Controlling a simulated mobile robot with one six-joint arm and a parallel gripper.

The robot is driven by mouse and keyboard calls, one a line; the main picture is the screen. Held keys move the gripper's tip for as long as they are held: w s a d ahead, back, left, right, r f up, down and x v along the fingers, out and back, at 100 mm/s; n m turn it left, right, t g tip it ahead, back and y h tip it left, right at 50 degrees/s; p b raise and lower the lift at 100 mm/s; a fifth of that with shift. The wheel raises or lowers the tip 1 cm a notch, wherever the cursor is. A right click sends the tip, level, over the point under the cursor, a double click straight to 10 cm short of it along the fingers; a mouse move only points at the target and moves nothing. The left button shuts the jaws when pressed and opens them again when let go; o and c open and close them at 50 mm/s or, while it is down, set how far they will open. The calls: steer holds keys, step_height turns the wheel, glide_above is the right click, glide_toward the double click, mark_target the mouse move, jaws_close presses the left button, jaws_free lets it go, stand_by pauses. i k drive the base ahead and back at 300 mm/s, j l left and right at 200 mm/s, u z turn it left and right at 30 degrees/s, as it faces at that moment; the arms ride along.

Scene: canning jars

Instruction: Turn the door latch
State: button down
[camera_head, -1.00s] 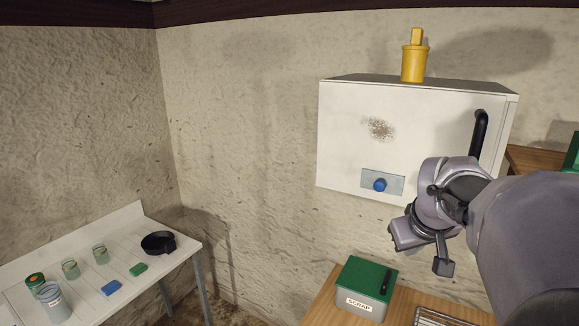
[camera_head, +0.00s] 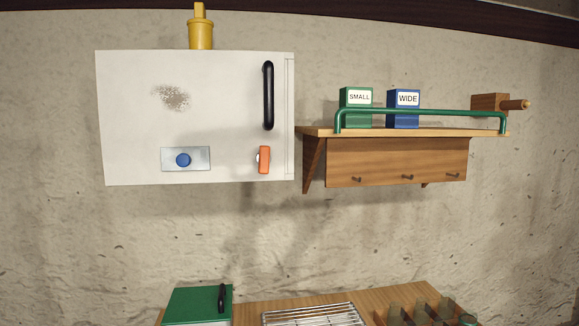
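The door latch looks to be the orange upright tab (camera_head: 264,160) near the lower right of the white cabinet's door (camera_head: 220,110). The tab stands vertical, with a small pale part at its left side. A black vertical handle (camera_head: 268,95) is above it on the same door. The door looks closed. A blue round knob (camera_head: 183,160) on a grey plate is to the left of the latch. My gripper is not in view now.
A yellow fitting (camera_head: 201,30) stands on the cabinet. To the right is a wooden shelf (camera_head: 400,131) with a green rail, a green SMALL box (camera_head: 355,106) and a blue WIDE box (camera_head: 402,108). Below are a green-lidded box (camera_head: 192,306) and a wire rack (camera_head: 312,315) on a wooden surface.

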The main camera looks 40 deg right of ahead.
mark_target(263, 158)
steer(key=z, duration=1)
